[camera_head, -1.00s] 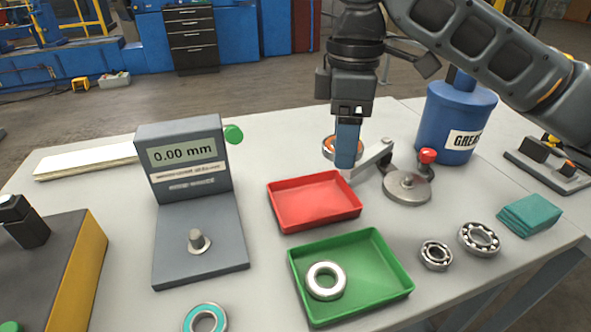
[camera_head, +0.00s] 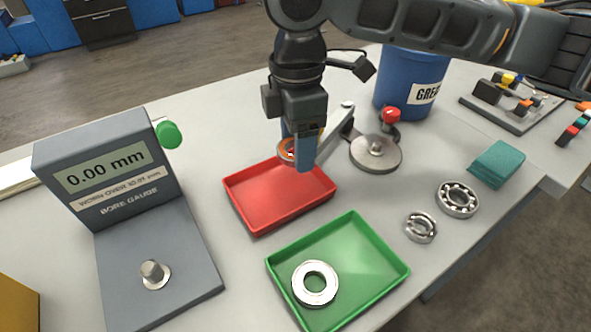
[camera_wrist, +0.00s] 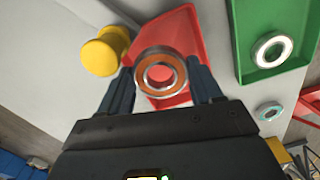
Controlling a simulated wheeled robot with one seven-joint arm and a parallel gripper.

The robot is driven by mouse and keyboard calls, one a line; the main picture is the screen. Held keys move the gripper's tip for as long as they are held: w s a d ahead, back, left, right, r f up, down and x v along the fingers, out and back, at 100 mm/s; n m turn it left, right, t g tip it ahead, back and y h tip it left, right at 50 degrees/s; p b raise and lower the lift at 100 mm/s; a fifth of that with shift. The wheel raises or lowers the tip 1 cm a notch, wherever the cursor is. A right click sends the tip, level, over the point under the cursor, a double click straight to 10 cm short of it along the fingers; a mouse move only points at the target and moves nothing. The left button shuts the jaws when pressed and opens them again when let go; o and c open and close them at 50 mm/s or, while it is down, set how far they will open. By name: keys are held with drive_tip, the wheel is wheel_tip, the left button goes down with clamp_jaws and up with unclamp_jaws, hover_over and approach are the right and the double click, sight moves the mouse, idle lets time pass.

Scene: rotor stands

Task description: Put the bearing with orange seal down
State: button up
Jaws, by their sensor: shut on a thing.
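The bearing with orange seal (camera_wrist: 160,73) is held between the two fingers of my gripper (camera_wrist: 158,85) in the wrist view. In the head view my gripper (camera_head: 298,150) is at the back edge of the red tray (camera_head: 280,196), and the bearing (camera_head: 287,150) shows partly behind its finger. The bearing appears above the tray's back part; its exact height is hard to tell. The red tray looks empty. The green tray (camera_head: 380,262) in front of it holds a bearing with a pale face (camera_head: 315,284).
A bore gauge (camera_head: 120,180) reading 0.00 mm stands at left. A round metal stand with a red knob (camera_head: 376,153) is close right of my gripper. Two open bearings (camera_head: 458,199), a teal cloth (camera_head: 497,164) and a blue grease drum (camera_head: 405,80) are at right.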

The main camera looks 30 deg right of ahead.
sight(298, 185)
drive_tip(key=shift+f, duration=3.5)
drive_tip(key=shift+s+f+b, duration=0.15)
drive_tip(key=shift+f+b, duration=0.2)
drive_tip(key=shift+f, duration=0.4)
drive_tip(key=o, duration=1.1)
drive_tip(key=shift+f, duration=0.15)
wheel_tip(298, 185, up, 14)
drive_tip(key=shift+f+p, duration=0.1)
drive_tip(key=shift+p, duration=0.25)
